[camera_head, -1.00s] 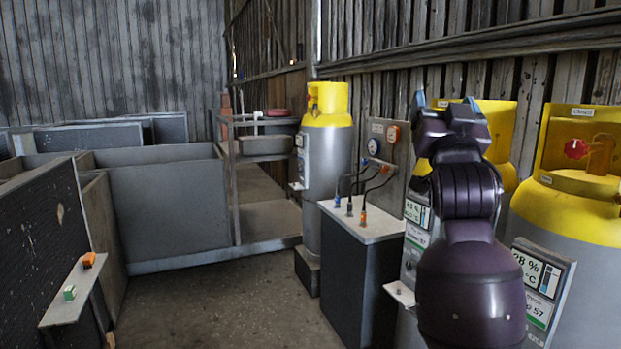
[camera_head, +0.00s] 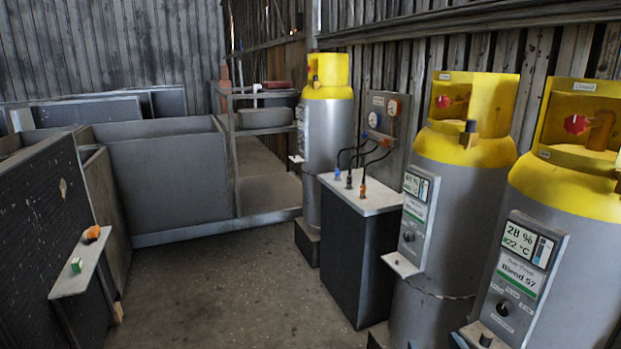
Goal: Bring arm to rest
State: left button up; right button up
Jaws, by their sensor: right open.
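My right arm no longer stands across the view. Only a small dark part at the bottom edge, which seems to be the tip of my right gripper (camera_head: 458,342), shows below the rightmost cylinder's panel. It is open, and I see nothing held in it. The rest of the right arm is out of the frame. My left gripper is not in view.
Yellow-topped grey cylinders (camera_head: 462,205) (camera_head: 575,225) stand close on the right, their display panels (camera_head: 520,270) facing me. A dark cabinet (camera_head: 352,265) with cables and a further cylinder (camera_head: 327,150) stand behind. A small shelf (camera_head: 75,280) juts out left. The middle floor (camera_head: 230,290) is clear.

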jog(key=s+d+f+g, duration=0.2)
jog(key=s+f+g, duration=0.1)
jog(key=s+f, duration=0.6)
jog(key=s+d+f+m+g+h, duration=0.1)
jog(key=s+d+f+g, duration=0.1)
jog(key=s+f, duration=0.8)
jog(key=s+g, duration=0.1)
jog(key=s, duration=0.4)
jog(key=shift+d, duration=0.2)
jog(key=shift+w, duration=0.1)
